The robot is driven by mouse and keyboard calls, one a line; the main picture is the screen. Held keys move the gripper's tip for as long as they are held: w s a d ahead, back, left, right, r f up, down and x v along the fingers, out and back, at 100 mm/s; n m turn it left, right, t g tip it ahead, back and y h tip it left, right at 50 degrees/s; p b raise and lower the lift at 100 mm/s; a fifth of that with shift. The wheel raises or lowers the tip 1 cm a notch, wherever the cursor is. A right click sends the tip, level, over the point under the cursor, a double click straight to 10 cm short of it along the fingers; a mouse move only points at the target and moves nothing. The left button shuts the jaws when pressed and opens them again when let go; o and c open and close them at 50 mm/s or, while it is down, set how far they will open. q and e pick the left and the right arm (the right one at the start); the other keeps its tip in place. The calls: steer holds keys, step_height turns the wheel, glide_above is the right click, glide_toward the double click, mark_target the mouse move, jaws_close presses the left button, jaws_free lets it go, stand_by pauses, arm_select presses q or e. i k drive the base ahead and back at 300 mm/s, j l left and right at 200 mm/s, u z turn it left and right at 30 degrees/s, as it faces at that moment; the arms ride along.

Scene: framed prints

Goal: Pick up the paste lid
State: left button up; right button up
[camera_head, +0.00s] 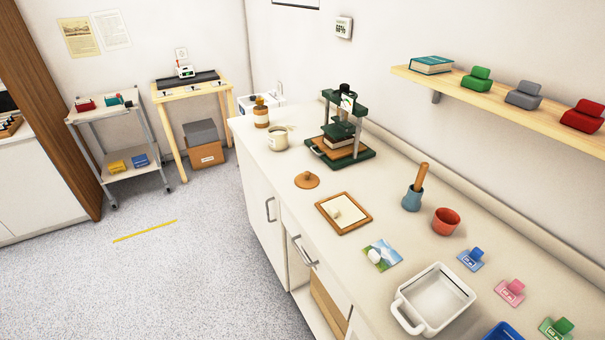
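A round brown lid with a small knob (307,180), which looks like the paste lid, lies on the white counter (290,203) with its knob up. It sits apart from other things, in front of the green press. A cream pot (277,140) stands open behind it, slightly to the left, with something pale sticking out at its rim. Neither of my grippers is in view.
A green press (362,153) holding a book stands behind the lid. A wood-framed board (344,213) lies in front of it. A blue-grey pot with a pestle-like handle (412,200), a terracotta bowl (446,221) and a white tray (402,306) stand further right. A shelf (500,105) overhangs.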

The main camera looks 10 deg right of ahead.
mark_target(306, 180)
steer(key=i+j+z, duration=0.25)
steer(key=i+j, duration=0.25)
steer(key=i+j+z, duration=0.25)
steer(key=i+j, duration=0.25)
steer(key=j, duration=0.2)
